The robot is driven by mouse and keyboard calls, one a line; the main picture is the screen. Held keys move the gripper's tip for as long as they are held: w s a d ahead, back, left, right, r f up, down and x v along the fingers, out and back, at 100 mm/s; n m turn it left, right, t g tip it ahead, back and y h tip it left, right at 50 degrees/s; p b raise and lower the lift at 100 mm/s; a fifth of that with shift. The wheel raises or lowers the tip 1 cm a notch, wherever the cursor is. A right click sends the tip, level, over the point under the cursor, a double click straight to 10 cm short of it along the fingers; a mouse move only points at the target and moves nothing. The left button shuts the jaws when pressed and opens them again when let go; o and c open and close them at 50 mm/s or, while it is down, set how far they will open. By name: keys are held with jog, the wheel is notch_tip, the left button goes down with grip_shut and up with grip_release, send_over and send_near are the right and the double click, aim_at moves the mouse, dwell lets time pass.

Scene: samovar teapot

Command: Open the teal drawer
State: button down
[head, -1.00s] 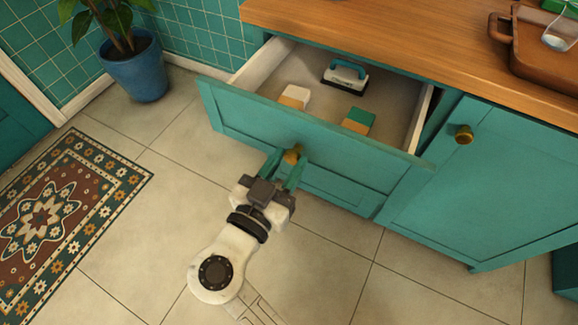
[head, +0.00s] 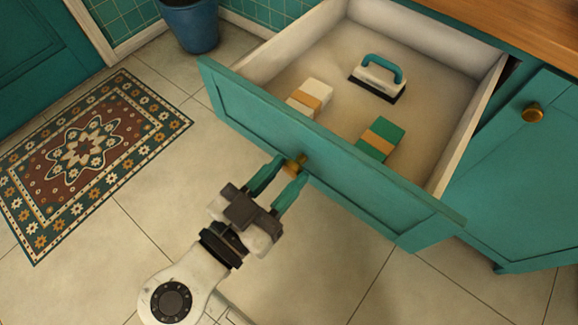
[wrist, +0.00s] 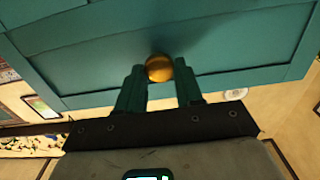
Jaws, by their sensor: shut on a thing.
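The teal drawer (head: 330,152) is pulled well out of the cabinet, and its inside shows in the head view. Its brass knob (head: 295,163) is at the middle of the front. My gripper (head: 288,172) has its teal fingers on either side of the knob and is shut on it. In the wrist view the round knob (wrist: 159,68) sits between the fingertips of my gripper (wrist: 160,80), against the teal drawer front (wrist: 230,50).
The drawer holds a brush with a teal handle (head: 378,78), a white and tan block (head: 310,97) and a green and tan block (head: 380,138). A closed cabinet door (head: 520,180) is at right. A patterned rug (head: 85,155) and a blue pot (head: 190,25) are at left.

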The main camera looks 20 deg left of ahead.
jog(key=c, duration=0.8)
grip_release()
jog(key=shift+o, duration=0.2)
jog(key=p+v, duration=0.2)
jog(key=v, duration=0.8)
jog(key=shift+s, duration=0.35)
jog(key=shift+a, duration=0.15)
